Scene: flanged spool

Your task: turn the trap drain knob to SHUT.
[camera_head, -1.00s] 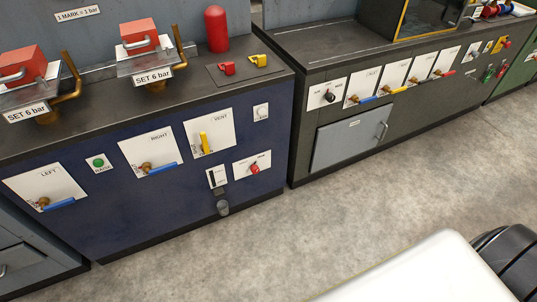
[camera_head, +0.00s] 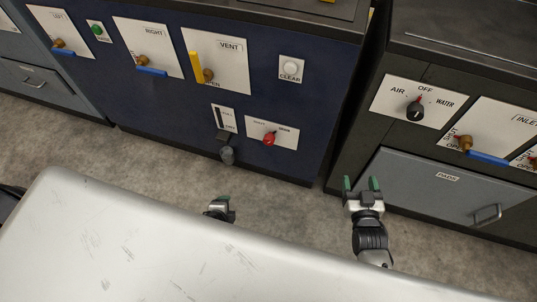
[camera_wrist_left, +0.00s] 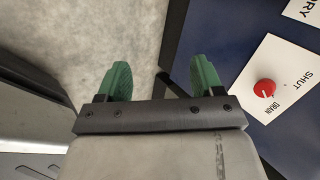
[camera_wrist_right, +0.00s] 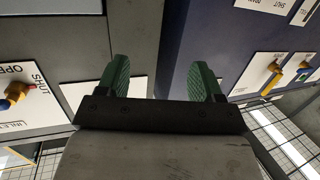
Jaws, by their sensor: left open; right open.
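The red trap drain knob (camera_head: 269,139) sits on a white plate (camera_head: 290,141) low on the blue cabinet front. In the left wrist view the knob (camera_wrist_left: 265,88) is at the right, beside the words SHUT and DRAIN. In the head view its tip seems to lean toward DRAIN, but it is small. My left gripper (camera_head: 222,204) is open and empty, below and left of the knob, partly hidden by my white body. Its fingers also show in the left wrist view (camera_wrist_left: 161,80). My right gripper (camera_head: 361,184) is open and empty, right of the knob, in front of the grey cabinet.
A black sight strip with a grey cup (camera_head: 227,154) is just left of the knob plate. The yellow vent lever (camera_head: 195,66) and CLEAR button (camera_head: 291,67) are above. The grey cabinet (camera_head: 335,165) stands to the right. Open floor (camera_head: 160,155) lies before the blue cabinet.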

